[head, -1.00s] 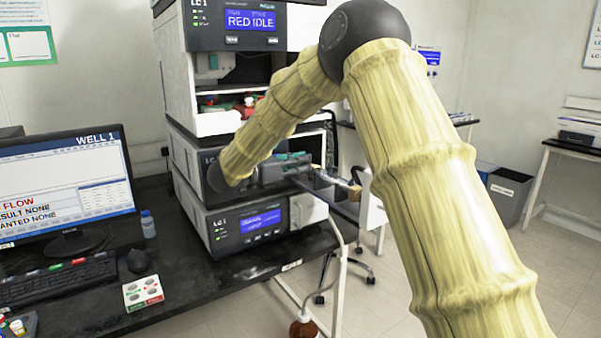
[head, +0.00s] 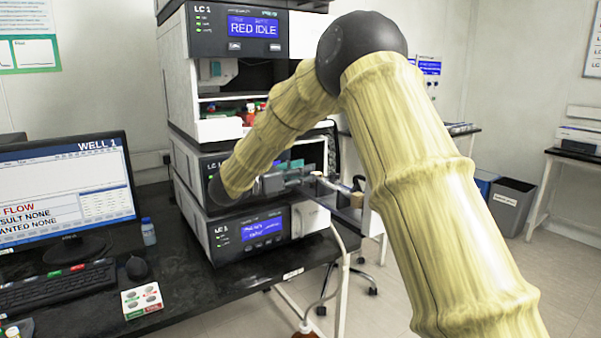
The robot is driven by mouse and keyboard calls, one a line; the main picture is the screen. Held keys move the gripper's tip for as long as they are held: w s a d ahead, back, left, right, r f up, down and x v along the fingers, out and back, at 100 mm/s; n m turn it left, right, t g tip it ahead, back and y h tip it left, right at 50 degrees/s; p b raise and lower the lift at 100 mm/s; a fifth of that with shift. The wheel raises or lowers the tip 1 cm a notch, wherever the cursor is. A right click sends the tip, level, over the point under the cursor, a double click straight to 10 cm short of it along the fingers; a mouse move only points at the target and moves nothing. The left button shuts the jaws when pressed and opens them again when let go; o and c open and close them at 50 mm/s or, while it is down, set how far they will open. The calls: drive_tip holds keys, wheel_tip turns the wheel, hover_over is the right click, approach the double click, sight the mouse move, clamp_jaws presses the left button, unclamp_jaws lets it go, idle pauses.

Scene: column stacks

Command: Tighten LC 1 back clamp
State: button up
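The LC 1 stack (head: 255,28) stands on the black bench, its top display reading RED IDLE. My arm reaches across its middle module (head: 190,170). My gripper (head: 307,178) is at that module's right front, partly hidden by my own wrist. It looks grey with teal parts, but its fingertips are too small and covered to tell open from shut. A thin metallic rod-like piece (head: 334,184) with a tan block-like end (head: 357,194) sticks out to the right beside my gripper. I cannot make out the back clamp; the arm and gripper cover that area.
The lower module (head: 245,232) has a lit display. A monitor (head: 65,195), keyboard (head: 58,285), mouse (head: 135,268), small blue-capped bottle (head: 148,231) and button pad (head: 141,300) are on the bench to the left. A grey bin (head: 511,207) stands on the floor at right.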

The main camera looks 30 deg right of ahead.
drive_tip(key=shift+a+r, duration=0.1)
drive_tip(key=a, duration=1.1)
drive_tip(key=shift+s+a, duration=0.35)
drive_tip(key=shift+s, duration=0.1)
drive_tip(key=shift+a+f, duration=0.15)
drive_tip(key=shift+f, duration=0.05)
